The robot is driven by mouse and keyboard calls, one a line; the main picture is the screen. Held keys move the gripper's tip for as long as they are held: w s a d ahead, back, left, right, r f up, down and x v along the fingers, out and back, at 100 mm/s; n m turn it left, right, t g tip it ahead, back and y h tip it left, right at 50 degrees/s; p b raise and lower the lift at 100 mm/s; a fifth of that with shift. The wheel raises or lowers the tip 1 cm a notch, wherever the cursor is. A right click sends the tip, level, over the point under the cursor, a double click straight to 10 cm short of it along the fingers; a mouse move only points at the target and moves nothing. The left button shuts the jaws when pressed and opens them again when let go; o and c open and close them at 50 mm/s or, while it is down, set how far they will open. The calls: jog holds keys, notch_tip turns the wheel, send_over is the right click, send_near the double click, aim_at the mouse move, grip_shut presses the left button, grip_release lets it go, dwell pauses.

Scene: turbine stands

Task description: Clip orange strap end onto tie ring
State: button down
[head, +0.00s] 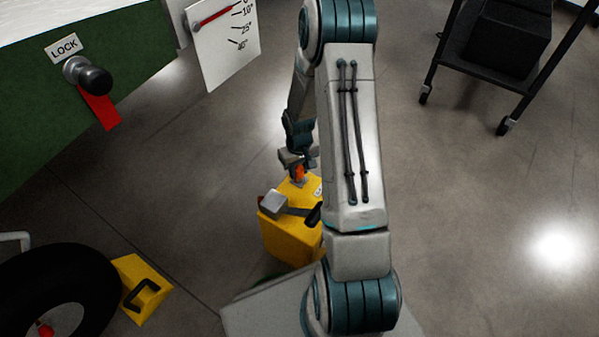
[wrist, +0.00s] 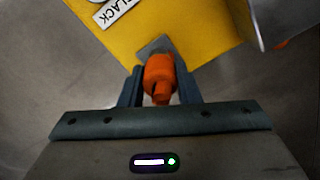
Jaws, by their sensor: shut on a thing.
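My gripper (head: 297,158) points down over a yellow box (head: 287,236) on the floor, and is shut on the orange strap end (head: 299,173). In the wrist view the orange strap end (wrist: 160,78) sits between the two dark fingers of my gripper (wrist: 158,88). A small grey metal piece (wrist: 154,47) shows at its far tip, over the yellow box (wrist: 190,22); I cannot tell whether it touches the box. I cannot make out a tie ring in either view.
A grey block with a dark lever (head: 272,204) is on the box. A black tyre (head: 60,285) and yellow chock (head: 147,303) are at lower left. A green panel (head: 50,130) with a LOCK knob (head: 88,75) is at left. A black cart (head: 480,65) stands upper right. Right floor is clear.

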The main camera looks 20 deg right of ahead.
aim_at(299, 168)
jog(key=shift+r, duration=0.15)
jog(key=shift+r+p, duration=0.35)
jog(key=shift+p, duration=0.05)
jog(key=shift+r, duration=0.2)
jog(key=shift+r+p, duration=1.2)
jog(key=shift+r, duration=0.15)
jog(key=shift+r, duration=0.1)
